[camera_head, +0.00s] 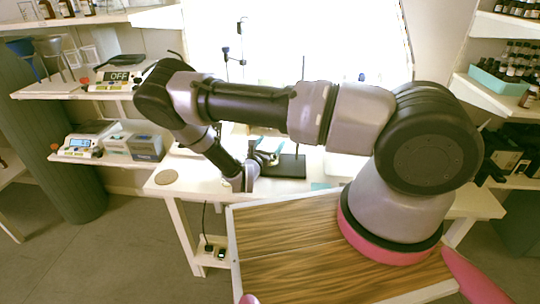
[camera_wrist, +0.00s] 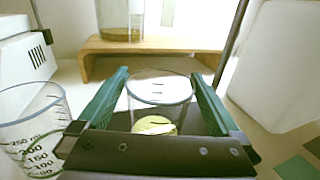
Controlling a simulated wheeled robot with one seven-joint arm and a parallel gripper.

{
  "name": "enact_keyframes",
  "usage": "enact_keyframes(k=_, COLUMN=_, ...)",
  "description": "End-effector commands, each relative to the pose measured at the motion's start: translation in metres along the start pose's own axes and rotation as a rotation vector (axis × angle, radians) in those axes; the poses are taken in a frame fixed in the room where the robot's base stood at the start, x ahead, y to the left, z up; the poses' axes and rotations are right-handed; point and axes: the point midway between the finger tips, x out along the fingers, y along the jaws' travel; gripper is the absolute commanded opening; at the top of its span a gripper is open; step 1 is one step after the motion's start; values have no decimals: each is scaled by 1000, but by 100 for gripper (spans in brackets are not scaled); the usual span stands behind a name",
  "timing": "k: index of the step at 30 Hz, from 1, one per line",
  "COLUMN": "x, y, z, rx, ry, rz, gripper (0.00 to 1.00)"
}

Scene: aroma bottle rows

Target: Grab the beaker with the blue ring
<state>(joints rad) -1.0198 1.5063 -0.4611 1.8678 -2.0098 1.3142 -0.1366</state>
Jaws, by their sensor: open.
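In the wrist view a clear glass beaker (camera_wrist: 160,101) stands between the green fingers of my gripper (camera_wrist: 160,76). The fingers are spread, one on each side of it, and I cannot tell whether either touches the glass. A yellow-green patch shows low in this beaker, and the dark gripper body hides its base. A second clear beaker (camera_wrist: 33,121) with dark green graduation marks is left of my gripper, outside the fingers. In the head view my arm reaches down to the white table (camera_head: 190,183).
In the wrist view a low wooden stand (camera_wrist: 90,47) behind carries a glass vessel (camera_wrist: 121,30) with brownish contents. A white box (camera_wrist: 22,55) is at left and a larger white object (camera_wrist: 288,65) at right. In the head view a round tan mat (camera_head: 166,177) lies on the table.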

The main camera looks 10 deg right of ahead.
Motion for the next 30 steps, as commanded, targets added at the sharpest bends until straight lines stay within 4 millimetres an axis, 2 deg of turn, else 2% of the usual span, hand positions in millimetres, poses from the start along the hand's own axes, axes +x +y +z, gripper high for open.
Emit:
enact_keyframes(k=4, x=22, y=0, z=0, rx=1, ry=0, rz=-1, gripper=100)
enact_keyframes(k=11, x=26, y=0, z=0, rx=1, ry=0, rz=0, gripper=100)
enact_keyframes(k=12, x=26, y=0, z=0, rx=1, ry=0, rz=0, gripper=92)
enact_keyframes(k=14, x=26, y=0, z=0, rx=1, ry=0, rz=0, gripper=69)
enact_keyframes(k=15, x=26, y=0, z=0, rx=1, ry=0, rz=0, gripper=54)
enact_keyframes(k=19, x=26, y=0, z=0, rx=1, ry=0, rz=0, gripper=4)
enact_keyframes(k=20, x=26, y=0, z=0, rx=1, ry=0, rz=0, gripper=0)
enact_keyframes(k=30, x=26, y=0, z=3, rx=2, ry=-1, rz=0, gripper=0)
